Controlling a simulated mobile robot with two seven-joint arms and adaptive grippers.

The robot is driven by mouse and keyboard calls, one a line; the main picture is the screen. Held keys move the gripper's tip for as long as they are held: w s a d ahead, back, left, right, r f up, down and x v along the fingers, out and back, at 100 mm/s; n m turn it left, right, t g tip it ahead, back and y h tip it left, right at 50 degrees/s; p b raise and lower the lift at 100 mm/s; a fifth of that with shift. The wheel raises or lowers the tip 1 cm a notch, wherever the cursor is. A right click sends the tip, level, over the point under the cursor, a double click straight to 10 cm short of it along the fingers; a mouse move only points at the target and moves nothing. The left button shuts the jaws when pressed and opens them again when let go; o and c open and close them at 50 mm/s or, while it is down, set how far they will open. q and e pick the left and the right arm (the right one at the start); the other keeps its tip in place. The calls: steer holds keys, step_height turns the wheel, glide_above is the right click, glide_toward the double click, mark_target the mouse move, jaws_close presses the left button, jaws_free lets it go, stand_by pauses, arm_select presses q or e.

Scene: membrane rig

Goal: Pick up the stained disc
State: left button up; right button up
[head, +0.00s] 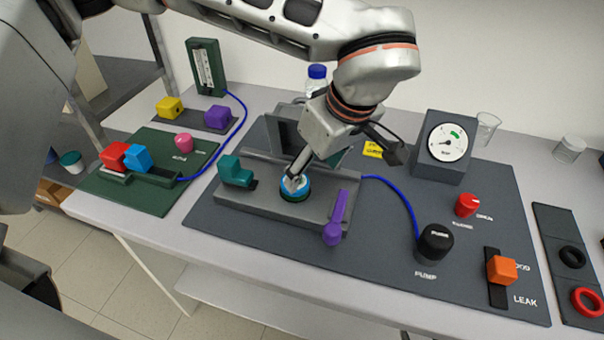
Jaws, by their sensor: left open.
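A small round piece (304,191) with a pale and blue top and a dark green band below sits on the grey raised block (258,202) in the middle of the bench. I take it to be the holder with the disc; any stain is too small or too covered to make out. My left gripper (296,180) points down onto this piece, its fingertip area right at the pale top and partly hiding it. It is open; whether it touches the disc I cannot tell. My right gripper is not in view.
A teal clamp (236,171) and a purple lever (336,219) flank the holder closely. A gauge box (441,148), black pump knob (435,242), red knob (467,205) and orange slider (501,270) stand to the right. A blue-capped bottle (317,78) stands behind my arm.

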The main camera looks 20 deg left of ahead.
mark_target(303, 186)
arm_select(q)
steer(key=shift+w+a+f+y, duration=0.3)
steer(key=shift+w+a+f, duration=0.35)
steer(key=shift+a, duration=0.25)
steer(key=shift+a+p+x, duration=0.2)
steer(key=shift+p+x, duration=0.2)
steer(key=shift+x, duration=2.35)
steer(key=shift+w+r, duration=0.15)
steer(key=c, duration=1.1)
